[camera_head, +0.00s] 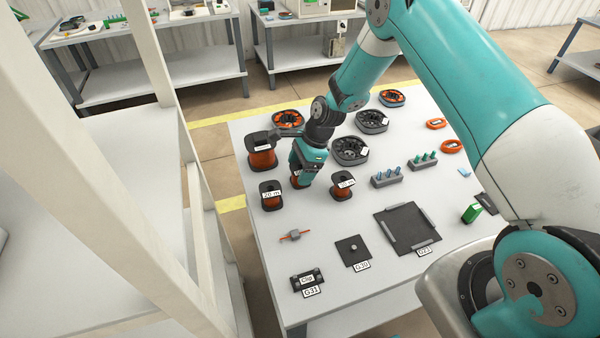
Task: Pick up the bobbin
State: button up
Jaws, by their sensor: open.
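Several bobbins of copper-orange wire with dark flanges stand on the light table (330,240). A larger bobbin (263,158) stands at the back left. A smaller one labelled "20 m" (271,201) stands in front of it, and another labelled bobbin (343,191) stands to the right. A further bobbin (297,182) stands between those two, mostly hidden by my gripper (302,176). My gripper is open and points down at this middle bobbin. I cannot tell whether the fingers are around it or just above it.
Dark round stator-like parts (349,151) stand behind and right of my gripper. Two grey holders with coloured pegs (386,179) are to the right. A black square tray (406,228), a small plate (353,250) and an orange-ended part (295,236) lie in front. White shelving uprights stand at left.

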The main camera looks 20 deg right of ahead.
jog(key=c, duration=0.9)
jog(key=shift+r, duration=0.1)
